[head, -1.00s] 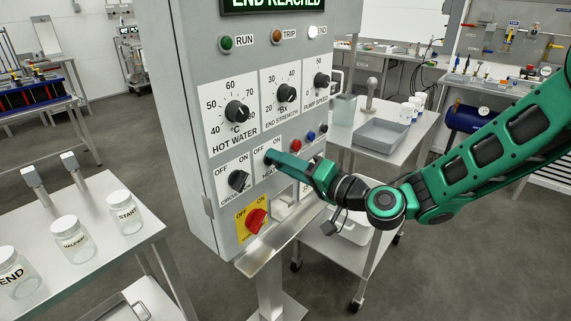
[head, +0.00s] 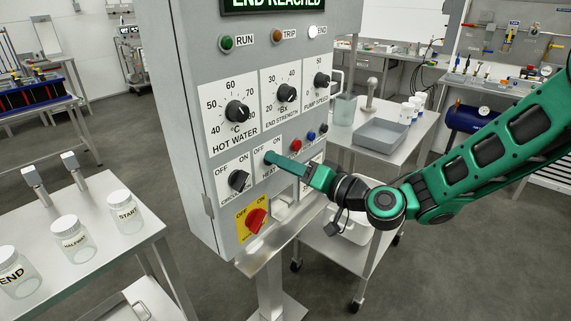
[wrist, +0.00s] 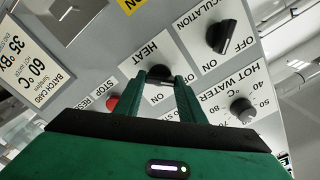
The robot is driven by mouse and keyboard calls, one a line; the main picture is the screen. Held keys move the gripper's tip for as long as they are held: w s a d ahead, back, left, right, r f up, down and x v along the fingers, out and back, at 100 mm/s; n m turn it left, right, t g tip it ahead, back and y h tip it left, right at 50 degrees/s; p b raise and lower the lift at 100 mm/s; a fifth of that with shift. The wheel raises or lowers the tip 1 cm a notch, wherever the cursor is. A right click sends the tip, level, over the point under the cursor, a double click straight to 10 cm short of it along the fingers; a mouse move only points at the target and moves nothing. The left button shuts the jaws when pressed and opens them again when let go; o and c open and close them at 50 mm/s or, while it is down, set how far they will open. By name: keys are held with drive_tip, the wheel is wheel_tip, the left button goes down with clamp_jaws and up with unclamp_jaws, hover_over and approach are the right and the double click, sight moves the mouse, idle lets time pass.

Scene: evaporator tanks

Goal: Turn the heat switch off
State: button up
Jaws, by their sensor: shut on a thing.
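The heat switch is a black knob on a white plate marked OFF, ON and HEAT (head: 260,158) on the grey control panel. In the wrist view the heat switch knob (wrist: 160,73) sits between my two fingertips. My gripper (head: 269,157) reaches in from the right and is shut on this knob. In the head view the fingers hide the knob, and its pointer direction cannot be told. The wrist view also shows my gripper (wrist: 164,82) with a finger on each side of the knob.
The circulation switch (head: 238,180) is just left of the heat switch. A red rotary switch (head: 256,220) on yellow is below. Red (head: 296,145) and blue (head: 311,135) buttons are close to my gripper's right. Dials (head: 237,112) are above.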

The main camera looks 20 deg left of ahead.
drive_tip(key=o, duration=1)
drive_tip(key=shift+f, duration=0.3)
drive_tip(key=shift+o, duration=0.2)
drive_tip(key=shift+r, duration=0.1)
drive_tip(key=shift+d, duration=0.1)
drive_tip(key=v, duration=1)
drive_tip(key=shift+d, duration=0.3)
drive_tip(key=shift+s, duration=0.1)
